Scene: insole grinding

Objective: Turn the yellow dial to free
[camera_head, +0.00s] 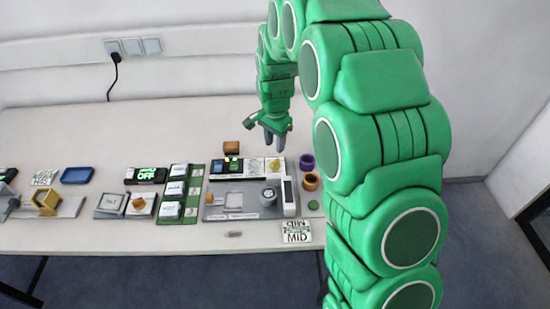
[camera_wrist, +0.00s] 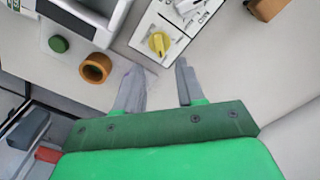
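The yellow dial (camera_wrist: 158,42) is a round knob with a raised grip, on a white panel (camera_wrist: 146,28) with small printed labels that I cannot read well. In the head view the dial (camera_head: 273,165) is at the right end of a dark control strip on the table. My gripper (camera_wrist: 158,66) is open and empty, pointing down. In the wrist view the dial shows just beyond and between the two fingertips, apart from them. In the head view my gripper (camera_head: 275,137) hangs above and behind the dial. Which label the dial points at cannot be told.
Right of the strip are a purple ring (camera_head: 306,162), an orange ring (camera_head: 311,181) and a green disc (camera_head: 313,204). A brown block (camera_head: 233,148) lies behind it. A grey machine (camera_head: 240,202) stands in front.

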